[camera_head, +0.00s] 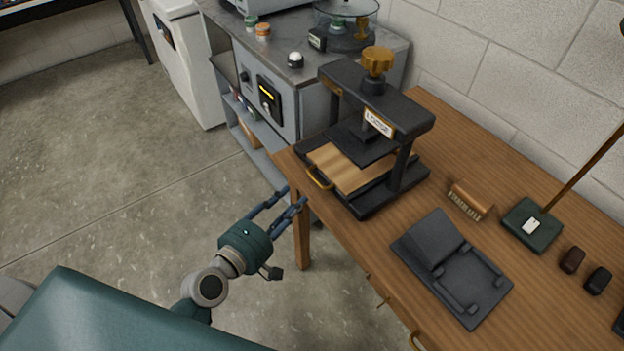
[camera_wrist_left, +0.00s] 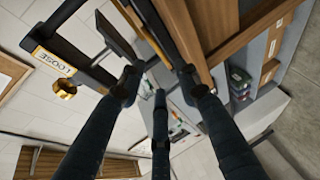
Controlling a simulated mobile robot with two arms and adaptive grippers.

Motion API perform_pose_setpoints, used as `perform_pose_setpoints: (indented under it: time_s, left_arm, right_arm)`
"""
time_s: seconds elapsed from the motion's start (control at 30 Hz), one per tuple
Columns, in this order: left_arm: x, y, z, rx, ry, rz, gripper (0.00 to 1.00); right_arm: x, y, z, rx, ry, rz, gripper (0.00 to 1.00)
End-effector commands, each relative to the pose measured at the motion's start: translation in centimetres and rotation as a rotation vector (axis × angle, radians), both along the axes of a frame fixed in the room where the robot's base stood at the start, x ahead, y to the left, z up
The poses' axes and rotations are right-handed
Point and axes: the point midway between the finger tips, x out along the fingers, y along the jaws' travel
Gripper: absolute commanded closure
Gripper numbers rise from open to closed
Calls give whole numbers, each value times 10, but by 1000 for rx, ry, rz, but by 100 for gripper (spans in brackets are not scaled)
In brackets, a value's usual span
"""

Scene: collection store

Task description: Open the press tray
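The dark screw press (camera_head: 400,110) stands on the wooden table, with a brass knob (camera_head: 377,60) on top and a label reading LOOSE (camera_head: 379,124). Its tray (camera_head: 335,160) lies low in the frame, with a tan board on it and part under the dark plate. A brass handle (camera_head: 318,179) is on the tray's front, towards the table edge. My left gripper (camera_head: 286,198) is open and empty, just off the table's corner, left of and below the handle, not touching it. Its spread fingers show in the left wrist view (camera_wrist_left: 160,80). My right gripper is not in view.
A black stand (camera_head: 450,265), a brush (camera_head: 470,198) and a green base with a rod (camera_head: 532,224) lie right of the press. A grey cabinet (camera_head: 285,85) stands behind the table's left end. The floor left of the table is clear.

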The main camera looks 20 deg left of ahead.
Motion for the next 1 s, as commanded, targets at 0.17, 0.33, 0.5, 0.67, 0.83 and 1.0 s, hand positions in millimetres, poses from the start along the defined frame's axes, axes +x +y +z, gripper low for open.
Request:
perform_pose_setpoints:
  time_s: [0.17, 0.33, 0.5, 0.67, 0.83, 1.0]
  left_arm:
    - [26, -7, -1, -4, -4, 0, 67]
    - [58, -15, -9, -2, -4, 1, 67]
    - [83, -22, -16, 0, -3, 0, 67]
    - [95, -26, -19, 0, -1, -1, 67]
    - [99, -27, -20, 1, -1, -1, 67]
    - [98, -27, -20, 2, -1, 0, 69]
  right_arm:
    - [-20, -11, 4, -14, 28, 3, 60]
    - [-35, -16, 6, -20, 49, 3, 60]
    - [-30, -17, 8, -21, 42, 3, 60]
    - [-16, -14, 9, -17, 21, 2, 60]
    - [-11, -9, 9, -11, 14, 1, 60]
    - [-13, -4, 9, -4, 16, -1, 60]
